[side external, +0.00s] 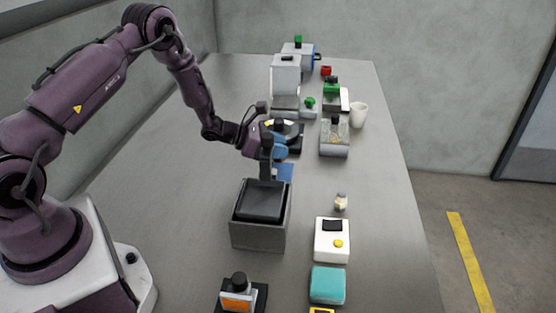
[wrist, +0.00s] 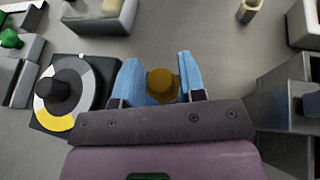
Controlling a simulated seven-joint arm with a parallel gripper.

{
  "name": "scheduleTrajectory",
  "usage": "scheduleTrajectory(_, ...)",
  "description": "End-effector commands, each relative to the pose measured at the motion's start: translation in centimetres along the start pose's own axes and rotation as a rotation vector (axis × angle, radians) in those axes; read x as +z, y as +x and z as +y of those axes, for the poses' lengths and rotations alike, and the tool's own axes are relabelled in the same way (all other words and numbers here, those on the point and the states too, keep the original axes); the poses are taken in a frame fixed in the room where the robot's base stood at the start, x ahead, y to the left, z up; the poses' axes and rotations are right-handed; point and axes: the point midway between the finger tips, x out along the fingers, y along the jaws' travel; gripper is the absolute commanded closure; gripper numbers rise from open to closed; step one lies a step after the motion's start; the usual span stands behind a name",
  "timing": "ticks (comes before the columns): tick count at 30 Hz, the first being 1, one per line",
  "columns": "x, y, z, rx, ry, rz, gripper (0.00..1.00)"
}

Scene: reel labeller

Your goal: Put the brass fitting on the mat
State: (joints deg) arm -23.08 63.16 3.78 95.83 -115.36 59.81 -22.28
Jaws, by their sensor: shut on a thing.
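The brass fitting (wrist: 162,85) is a dull gold piece between the two blue fingers of my gripper (wrist: 162,80) in the wrist view. My gripper is shut on it. In the side view my gripper (side external: 280,152) hangs over the middle of the table, and the fitting cannot be made out there.
A grey open bin (side external: 261,243) with a dark insert stands in front of the gripper. A round dial device (wrist: 68,92) is close on the other side. A small pale fitting (side external: 341,201) stands right. A white box with a yellow button (side external: 332,240) is nearer. Bare table lies left.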

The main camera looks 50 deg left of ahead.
Motion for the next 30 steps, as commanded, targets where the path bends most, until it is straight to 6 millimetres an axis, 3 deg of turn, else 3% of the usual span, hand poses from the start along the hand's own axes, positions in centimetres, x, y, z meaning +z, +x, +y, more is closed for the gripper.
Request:
scheduleTrajectory(7, -3.3, 1.3, 0.0, -0.001, -0.001, 0.002, 0.91)
scheduleTrajectory(19, -3.9, 1.6, 0.0, 0.0, 0.0, 0.001, 0.91)
scheduleTrajectory(20, -3.9, 1.6, 0.0, 0.0, 0.0, 0.001, 0.61)
scheduleTrajectory(23, -3.9, 1.6, 0.0, 0.0, 0.0, 0.001, 0.38)
scheduleTrajectory(30, -3.9, 1.6, 0.0, 0.0, 0.0, 0.001, 0.37)
